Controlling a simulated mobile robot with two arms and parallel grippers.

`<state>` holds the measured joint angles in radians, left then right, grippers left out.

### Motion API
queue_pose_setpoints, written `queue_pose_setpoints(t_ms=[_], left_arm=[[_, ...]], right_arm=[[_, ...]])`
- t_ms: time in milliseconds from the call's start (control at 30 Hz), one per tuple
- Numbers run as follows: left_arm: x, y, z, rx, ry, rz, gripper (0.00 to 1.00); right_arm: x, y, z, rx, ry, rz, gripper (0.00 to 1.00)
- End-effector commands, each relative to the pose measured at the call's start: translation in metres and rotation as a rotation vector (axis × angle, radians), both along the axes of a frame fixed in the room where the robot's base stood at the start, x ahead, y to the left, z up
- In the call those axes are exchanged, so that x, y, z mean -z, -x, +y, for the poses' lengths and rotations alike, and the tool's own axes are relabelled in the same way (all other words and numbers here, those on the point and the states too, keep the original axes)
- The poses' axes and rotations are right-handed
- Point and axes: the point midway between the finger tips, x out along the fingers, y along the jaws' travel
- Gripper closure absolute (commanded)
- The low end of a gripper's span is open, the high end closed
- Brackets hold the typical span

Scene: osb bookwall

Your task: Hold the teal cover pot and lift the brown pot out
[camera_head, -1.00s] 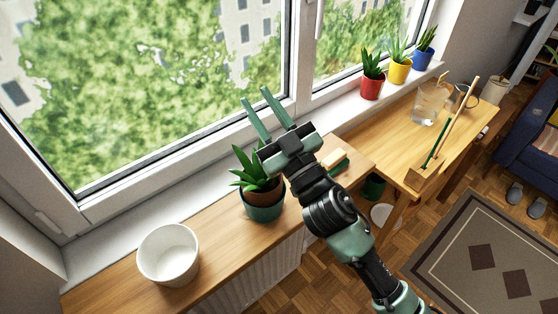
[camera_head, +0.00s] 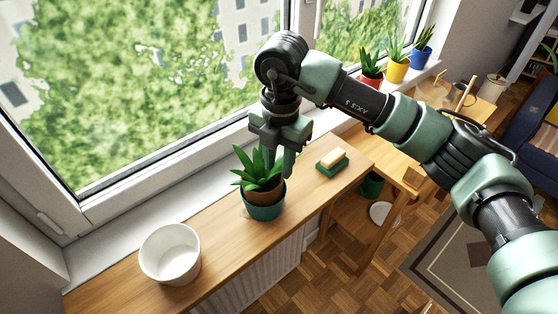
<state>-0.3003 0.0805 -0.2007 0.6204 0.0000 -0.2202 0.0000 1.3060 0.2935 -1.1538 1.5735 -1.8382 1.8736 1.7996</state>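The brown pot (camera_head: 264,197) holds a spiky green plant (camera_head: 258,170) and sits inside the teal cover pot (camera_head: 263,211) on the wooden shelf below the window. The brown rim and upper wall show above the teal rim. My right gripper (camera_head: 280,168) points down just above and behind the plant. Its fingers are apart, one at the right of the leaves and the other partly hidden by them. I see no grip on either pot, and cannot tell whether a finger touches the leaves. My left gripper is not in view.
An empty white pot (camera_head: 170,254) stands at the left on the shelf. Red (camera_head: 371,83), yellow and blue potted plants line the sill. The window is close behind my gripper.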

Motion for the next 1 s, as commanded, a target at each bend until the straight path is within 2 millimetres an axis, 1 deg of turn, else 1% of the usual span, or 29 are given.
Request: queue_pose_setpoints(t_ms=[133,400,500,600,733,933,967,1000], left_arm=[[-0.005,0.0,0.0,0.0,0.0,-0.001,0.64],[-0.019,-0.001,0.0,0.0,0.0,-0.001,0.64],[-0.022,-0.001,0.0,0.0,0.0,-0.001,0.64],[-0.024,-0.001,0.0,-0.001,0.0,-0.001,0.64],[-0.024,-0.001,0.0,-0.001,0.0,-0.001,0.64],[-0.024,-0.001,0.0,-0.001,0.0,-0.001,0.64],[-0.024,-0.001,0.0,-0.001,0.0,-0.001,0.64],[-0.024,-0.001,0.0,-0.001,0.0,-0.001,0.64]], right_arm=[[0.009,-0.001,-0.003,0.008,0.014,0.0,0.71],[0.05,0.0,-0.002,0.004,0.01,0.001,0.71],[0.063,-0.001,-0.001,0.005,0.009,0.001,0.71],[0.071,-0.001,-0.001,0.004,0.009,-0.001,0.71],[0.076,-0.001,0.0,0.002,0.007,-0.001,0.71],[0.077,-0.001,0.0,0.002,0.007,-0.001,0.71],[0.077,-0.001,0.0,0.002,0.007,-0.001,0.74],[0.077,-0.001,0.0,0.002,0.007,-0.001,0.85]])
